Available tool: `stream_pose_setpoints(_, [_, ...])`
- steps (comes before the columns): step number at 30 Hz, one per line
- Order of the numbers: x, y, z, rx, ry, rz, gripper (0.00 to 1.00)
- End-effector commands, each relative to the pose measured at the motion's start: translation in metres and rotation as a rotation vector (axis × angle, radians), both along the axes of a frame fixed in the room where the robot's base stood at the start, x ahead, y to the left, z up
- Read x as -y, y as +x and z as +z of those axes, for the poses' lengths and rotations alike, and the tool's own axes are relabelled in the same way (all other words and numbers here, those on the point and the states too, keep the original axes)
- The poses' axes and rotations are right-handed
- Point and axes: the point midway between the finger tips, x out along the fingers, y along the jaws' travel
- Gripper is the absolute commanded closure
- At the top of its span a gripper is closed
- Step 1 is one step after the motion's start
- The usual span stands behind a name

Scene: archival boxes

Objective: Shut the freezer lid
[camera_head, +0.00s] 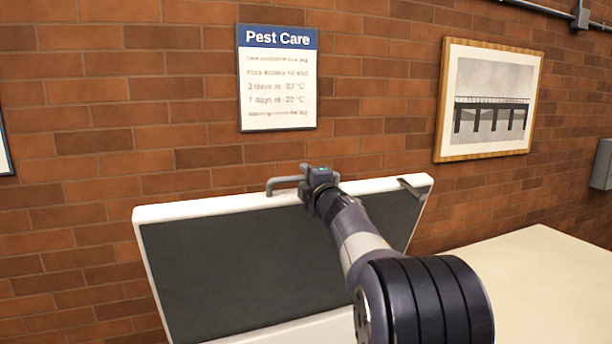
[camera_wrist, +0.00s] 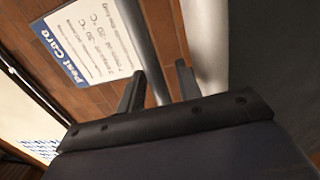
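The freezer lid (camera_head: 240,262) stands raised and tilted in the head view, with a dark inner panel and a white rim. A grey bar handle (camera_head: 283,181) sits at its top edge. My gripper (camera_head: 307,186) is at that edge, beside the right part of the handle. In the wrist view my gripper's two dark fingers (camera_wrist: 160,72) stand apart, with the grey handle bar (camera_wrist: 146,45) running between them. The white lid edge (camera_wrist: 205,45) is just right of the bar. Whether the fingers touch the bar I cannot tell. The freezer body is mostly hidden below the frame.
A brick wall (camera_head: 190,160) rises behind the lid, with a Pest Care sign (camera_head: 278,80) and a framed bridge picture (camera_head: 488,100). A pale, bare surface (camera_head: 540,285) lies to the right. A grey wall box (camera_head: 602,165) is at the far right.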

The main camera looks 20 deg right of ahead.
Motion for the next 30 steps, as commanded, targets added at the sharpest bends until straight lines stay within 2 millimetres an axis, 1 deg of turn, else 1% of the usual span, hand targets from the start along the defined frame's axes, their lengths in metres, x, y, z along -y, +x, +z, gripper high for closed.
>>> stream_pose_setpoints(3, [-0.0003, 0.0028, 0.0007, 0.001, 0.0, 0.0, 0.67])
stream_pose_setpoints(10, [-0.0003, 0.0028, 0.0003, 0.001, 0.0, 0.001, 0.68])
stream_pose_setpoints(22, [-0.0002, 0.0026, 0.0002, 0.0, 0.0, 0.001, 1.0])
stream_pose_setpoints(30, [-0.0002, 0.0026, 0.0001, 0.0, 0.0, 0.001, 1.0])
